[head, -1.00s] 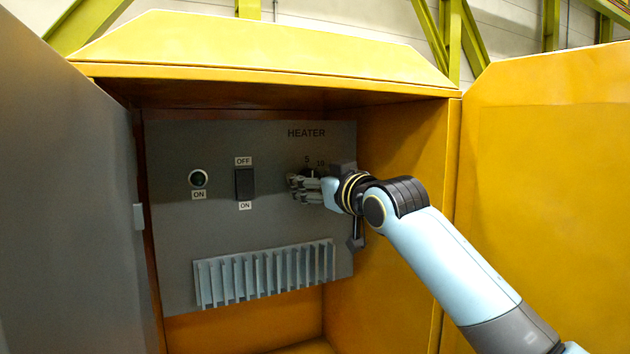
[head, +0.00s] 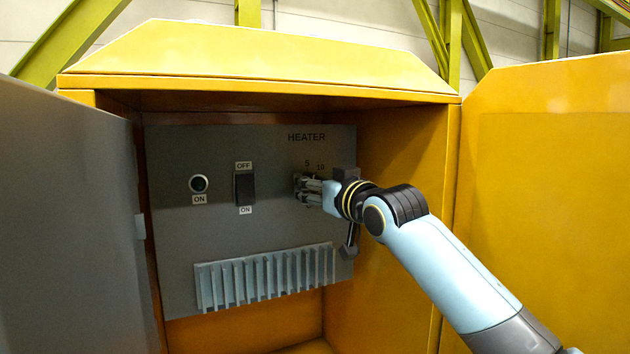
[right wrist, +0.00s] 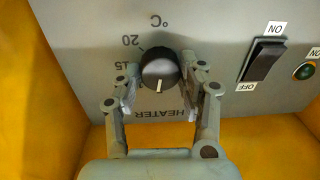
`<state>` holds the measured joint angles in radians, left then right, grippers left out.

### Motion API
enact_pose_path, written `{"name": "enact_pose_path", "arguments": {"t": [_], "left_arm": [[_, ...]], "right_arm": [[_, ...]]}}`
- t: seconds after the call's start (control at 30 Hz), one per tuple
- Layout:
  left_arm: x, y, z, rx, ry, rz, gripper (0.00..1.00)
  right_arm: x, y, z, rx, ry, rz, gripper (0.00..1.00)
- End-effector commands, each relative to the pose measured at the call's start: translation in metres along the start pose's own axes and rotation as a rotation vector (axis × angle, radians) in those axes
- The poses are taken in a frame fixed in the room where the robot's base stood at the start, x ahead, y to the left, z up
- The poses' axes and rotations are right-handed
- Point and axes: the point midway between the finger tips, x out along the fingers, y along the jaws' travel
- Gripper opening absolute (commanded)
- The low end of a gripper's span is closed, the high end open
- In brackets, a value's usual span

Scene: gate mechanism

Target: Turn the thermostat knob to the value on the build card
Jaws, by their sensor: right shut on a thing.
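The thermostat knob (right wrist: 160,70) is round and black with a white pointer mark. In the right wrist view, which shows the panel upside down, the mark points toward the HEATER lettering. The numbers 15 and 20 and a °C sign show beside it; fingers hide other parts of the scale. In the head view, 5 and 10 show above the knob, which the fingers mostly cover. My right gripper (right wrist: 160,80) is shut on the knob, one finger on each side; it also shows in the head view (head: 300,188). My left gripper and the build card are not in view.
The grey heater panel (head: 220,140) sits inside a yellow cabinet (head: 260,85). It carries a black rocker switch (head: 244,187), a round indicator (head: 198,184) and a finned grille (head: 265,277). A grey door (head: 65,220) stands at left, a yellow one (head: 550,200) at right.

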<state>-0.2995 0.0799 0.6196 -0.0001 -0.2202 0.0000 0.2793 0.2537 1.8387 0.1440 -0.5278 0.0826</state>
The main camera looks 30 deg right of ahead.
Motion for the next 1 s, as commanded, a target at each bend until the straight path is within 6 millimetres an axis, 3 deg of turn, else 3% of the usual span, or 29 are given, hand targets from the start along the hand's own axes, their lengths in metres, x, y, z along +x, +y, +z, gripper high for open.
{"name": "enact_pose_path", "arguments": {"t": [0.6, 1.0], "left_arm": [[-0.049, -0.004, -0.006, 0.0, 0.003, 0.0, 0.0], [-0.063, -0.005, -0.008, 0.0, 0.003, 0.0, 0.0]], "right_arm": [[0.0, 0.001, -0.002, 0.565, 0.036, 0.008, 0.08], [0.0, 0.001, 0.001, 0.944, 0.062, 0.011, 0.08]]}}
